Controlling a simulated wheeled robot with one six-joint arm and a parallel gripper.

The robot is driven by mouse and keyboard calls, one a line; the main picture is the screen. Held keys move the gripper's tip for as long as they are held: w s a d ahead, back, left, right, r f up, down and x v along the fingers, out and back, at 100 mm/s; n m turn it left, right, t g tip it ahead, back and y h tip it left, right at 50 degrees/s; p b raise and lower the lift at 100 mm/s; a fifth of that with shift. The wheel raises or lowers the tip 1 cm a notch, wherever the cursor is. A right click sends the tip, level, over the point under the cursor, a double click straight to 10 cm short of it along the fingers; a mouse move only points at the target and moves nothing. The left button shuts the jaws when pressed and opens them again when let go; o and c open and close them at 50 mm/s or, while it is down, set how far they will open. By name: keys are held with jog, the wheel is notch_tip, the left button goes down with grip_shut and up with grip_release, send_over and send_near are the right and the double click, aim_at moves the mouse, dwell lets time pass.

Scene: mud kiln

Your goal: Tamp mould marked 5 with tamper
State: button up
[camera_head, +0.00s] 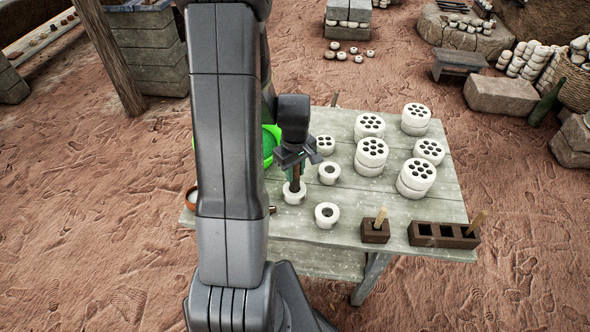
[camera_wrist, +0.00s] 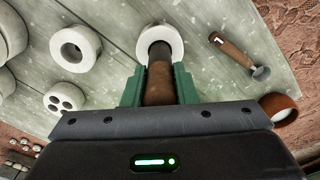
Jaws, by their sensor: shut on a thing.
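My gripper (camera_head: 293,170) is shut on the brown handle of the tamper (camera_head: 295,183), above the left part of the table. In the wrist view the tamper (camera_wrist: 159,78) stands between the green fingers of my gripper (camera_wrist: 159,88). Its far end is at the opening of a white round mould (camera_head: 294,197), which also shows in the wrist view (camera_wrist: 177,37). I cannot tell how deep it reaches. Two more white ring moulds, one behind (camera_head: 329,180) and one in front (camera_head: 327,223), stand to its right. No number is readable on any mould.
White holed discs, some stacked (camera_head: 370,157), fill the table's right part. Brown box moulds (camera_head: 375,236) with wooden sticks stand at the front edge. A green basin (camera_head: 268,150) is behind my arm. A brown-handled tool (camera_wrist: 235,52) and a brown bowl (camera_wrist: 278,112) lie close by.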

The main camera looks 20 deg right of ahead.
jog(key=shift+f+b, duration=0.55)
jog(key=shift+f, duration=0.1)
jog(key=shift+r, duration=0.15)
dwell(0.6)
jog(key=shift+r+p, duration=3.05)
jog(key=shift+r, duration=1.15)
